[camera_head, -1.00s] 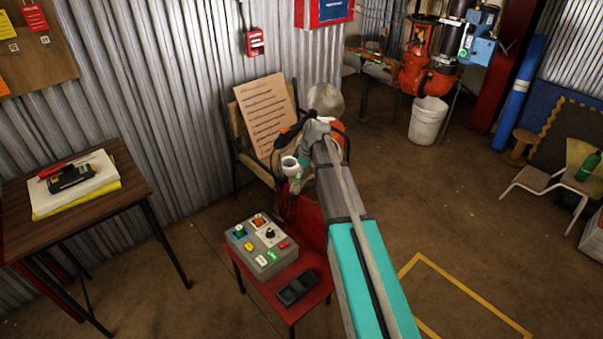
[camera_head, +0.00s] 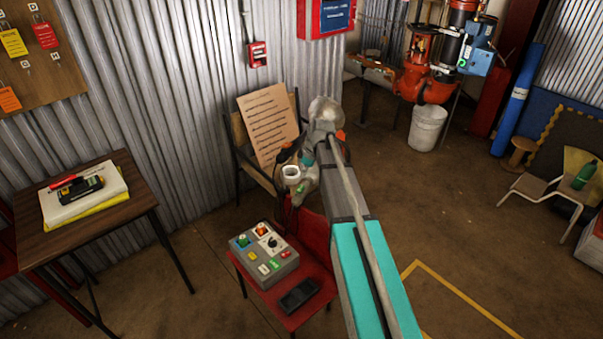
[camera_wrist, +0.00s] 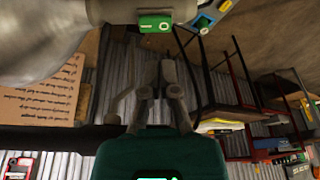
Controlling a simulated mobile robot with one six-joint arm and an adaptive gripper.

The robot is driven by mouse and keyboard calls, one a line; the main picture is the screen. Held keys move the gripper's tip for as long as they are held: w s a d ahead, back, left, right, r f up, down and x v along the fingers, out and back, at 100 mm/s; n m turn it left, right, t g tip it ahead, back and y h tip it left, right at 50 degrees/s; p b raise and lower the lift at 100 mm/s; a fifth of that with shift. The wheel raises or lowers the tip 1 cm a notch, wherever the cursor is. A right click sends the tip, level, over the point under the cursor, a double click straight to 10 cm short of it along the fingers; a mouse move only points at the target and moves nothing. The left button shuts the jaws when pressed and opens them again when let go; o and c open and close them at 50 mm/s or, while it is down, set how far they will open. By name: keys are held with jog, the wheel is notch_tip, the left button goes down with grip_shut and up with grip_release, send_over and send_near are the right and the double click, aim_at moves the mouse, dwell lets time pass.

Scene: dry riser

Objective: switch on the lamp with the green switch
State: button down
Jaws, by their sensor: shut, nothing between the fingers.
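A grey control box (camera_head: 247,264) sits on the red seat of a chair, left of my arm in the head view. On its top are a green switch (camera_head: 275,264), a white, a yellow and a red one, a black knob, a green lamp (camera_head: 241,241) and an orange lamp (camera_head: 262,229). I cannot tell whether either lamp is lit. My gripper (camera_head: 285,155) is above and behind the box, apart from it. In the wrist view its fingers (camera_wrist: 160,68) are shut and empty. Part of what seems to be the box (camera_wrist: 208,18) shows at the top there.
A black object (camera_head: 300,294) lies on the red seat (camera_head: 275,309) in front of the box. A wooden table (camera_head: 120,214) with paper and tools stands left. A chair with a cardboard sheet (camera_head: 268,122) is behind my gripper.

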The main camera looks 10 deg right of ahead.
jog(key=w+p+v, duration=0.1)
jog(key=p+v, duration=0.5)
jog(key=v, duration=0.1)
jog(key=shift+s+d+r+p, duration=0.15)
jog(key=shift+d+r+p, duration=0.1)
jog(key=shift+d+p, duration=0.05)
dwell(0.6)
jog(key=s+a+r+m+h+p, duration=0.1)
jog(key=s+a+m, duration=0.1)
jog(key=s, duration=0.6)
jog(key=s+a+r+m+g+h+p, duration=0.1)
jog(key=s+a+m+p, duration=0.1)
jog(key=s+m, duration=0.3)
jog(key=s+a+r+m+p, duration=0.1)
jog(key=s+a+m, duration=0.2)
jog(key=s, duration=0.9)
jog(key=shift+r+m+g+h, duration=0.3)
jog(key=shift+m+g+h, duration=0.1)
jog(key=shift+m, duration=0.1)
jog(key=shift+d, duration=0.15)
